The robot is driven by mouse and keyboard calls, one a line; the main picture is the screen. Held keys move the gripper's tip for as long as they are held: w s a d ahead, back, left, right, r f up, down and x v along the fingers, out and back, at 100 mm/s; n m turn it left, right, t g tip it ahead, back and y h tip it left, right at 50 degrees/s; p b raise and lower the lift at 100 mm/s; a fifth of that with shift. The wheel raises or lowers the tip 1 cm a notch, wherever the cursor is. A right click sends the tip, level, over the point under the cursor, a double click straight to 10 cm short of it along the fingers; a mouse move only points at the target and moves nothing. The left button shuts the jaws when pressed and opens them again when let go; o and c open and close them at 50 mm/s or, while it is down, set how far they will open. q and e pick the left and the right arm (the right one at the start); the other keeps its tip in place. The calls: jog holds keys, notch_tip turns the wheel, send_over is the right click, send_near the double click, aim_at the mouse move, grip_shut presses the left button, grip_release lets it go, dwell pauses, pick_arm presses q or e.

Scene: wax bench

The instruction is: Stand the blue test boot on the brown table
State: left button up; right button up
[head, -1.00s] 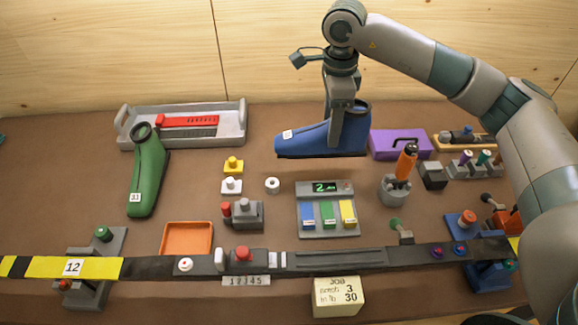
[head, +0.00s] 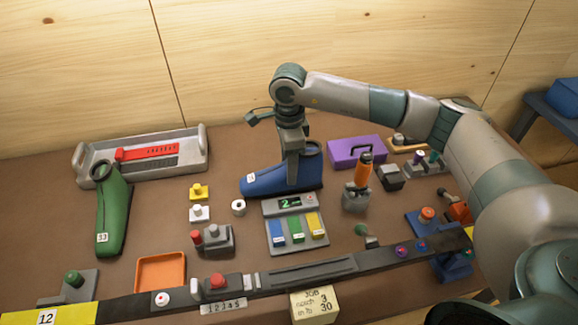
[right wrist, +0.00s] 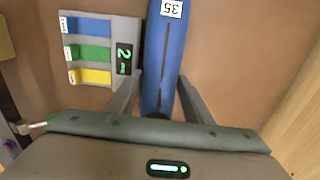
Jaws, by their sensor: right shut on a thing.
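The blue test boot (head: 262,183) is upright with its toe to the left, low over or on the brown table (head: 60,215), just behind the grey panel with coloured keys. I cannot tell whether its sole touches. My right gripper (head: 292,183) points down and is shut on the boot near its ankle. In the right wrist view the boot (right wrist: 166,55), marked 35, runs between the fingers (right wrist: 158,105). My left gripper is not in view.
The keyed panel (head: 295,222) lies close in front of the boot. A purple case (head: 350,153) and an orange-handled tool (head: 363,172) are to its right. A green boot (head: 113,215) and a grey tray (head: 197,165) are at left.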

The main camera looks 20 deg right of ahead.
jog(key=shift+f, duration=0.65)
jog(key=shift+f, duration=0.25)
jog(key=o, duration=1.2)
jog(key=shift+r, duration=0.3)
